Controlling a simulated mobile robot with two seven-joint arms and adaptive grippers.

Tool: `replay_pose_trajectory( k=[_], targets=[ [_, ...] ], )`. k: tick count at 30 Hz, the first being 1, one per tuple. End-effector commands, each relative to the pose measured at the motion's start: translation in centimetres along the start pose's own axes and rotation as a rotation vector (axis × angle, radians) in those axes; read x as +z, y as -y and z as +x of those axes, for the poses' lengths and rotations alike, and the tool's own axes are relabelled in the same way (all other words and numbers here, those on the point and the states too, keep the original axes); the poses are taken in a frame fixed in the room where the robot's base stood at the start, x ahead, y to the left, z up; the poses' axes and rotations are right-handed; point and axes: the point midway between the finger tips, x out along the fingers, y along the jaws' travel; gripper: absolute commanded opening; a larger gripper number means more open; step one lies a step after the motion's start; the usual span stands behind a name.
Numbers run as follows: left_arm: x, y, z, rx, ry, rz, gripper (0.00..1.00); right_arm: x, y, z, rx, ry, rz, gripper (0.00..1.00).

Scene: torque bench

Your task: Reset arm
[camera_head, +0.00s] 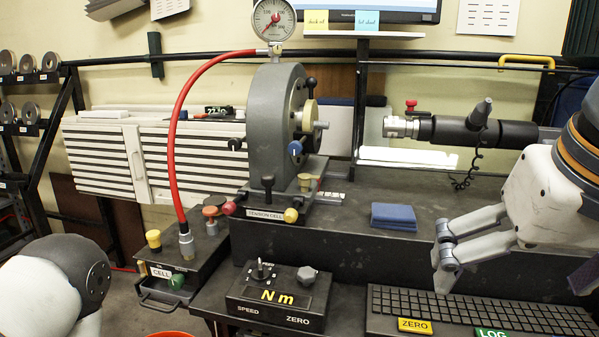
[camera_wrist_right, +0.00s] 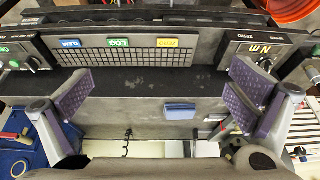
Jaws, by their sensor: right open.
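My right gripper (camera_head: 513,266) hangs over the right part of the dark bench, above and behind the keyboard, with its white and grey arm coming in from the right. In the right wrist view the right gripper (camera_wrist_right: 165,103) has its two purple-padded fingers spread wide with nothing between them. The bench top shows beneath it. Of my left arm only a white and dark rounded link shows at the lower left of the head view; its gripper is out of frame.
A grey tension cell (camera_head: 273,130) with a gauge and red hose stands mid-bench. A blue pad (camera_head: 393,217) lies to its right. A black tool (camera_head: 460,131) hangs behind my right gripper. The Nm box (camera_head: 280,296) and keyboard (camera_head: 480,309) line the front.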

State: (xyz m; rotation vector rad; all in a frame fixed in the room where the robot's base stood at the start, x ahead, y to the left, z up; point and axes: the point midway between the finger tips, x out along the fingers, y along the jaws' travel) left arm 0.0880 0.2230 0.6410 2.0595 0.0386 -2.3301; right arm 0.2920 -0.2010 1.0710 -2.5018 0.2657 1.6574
Motion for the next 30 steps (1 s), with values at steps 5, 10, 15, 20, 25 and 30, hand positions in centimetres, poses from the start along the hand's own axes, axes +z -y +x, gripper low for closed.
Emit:
replay_pose_trajectory(
  k=[5, 10, 15, 20, 25, 30],
  targets=[
    [0.0, 0.0, 0.0, 0.0, 0.001, 0.0, 0.48, -1.5, -1.2, 11.4, 0.182, -0.071, 0.112, 1.0],
    [-0.1, 0.0, 0.1, 0.0, -0.001, 0.0, 0.48, 2.9, -2.3, 23.9, 0.224, -0.123, 0.068, 1.0],
    [0.0, 0.0, 0.0, 0.0, 0.001, 0.0, 0.48, 16.2, -3.1, 32.6, 0.094, 0.064, -0.07, 1.0],
    [0.0, 0.0, 0.0, 0.0, 0.0, 0.0, 0.48, 28.5, -5.3, 33.4, 0.008, 0.348, -0.151, 1.0],
    [0.0, 0.0, 0.0, 0.0, -0.001, 0.0, 0.48, 34.2, -7.0, 32.1, -0.013, 0.51, -0.181, 1.0],
    [0.0, 0.0, 0.0, 0.0, -0.001, 0.0, 0.48, 34.7, -7.1, 31.9, -0.015, 0.526, -0.182, 1.0]
  ],
)
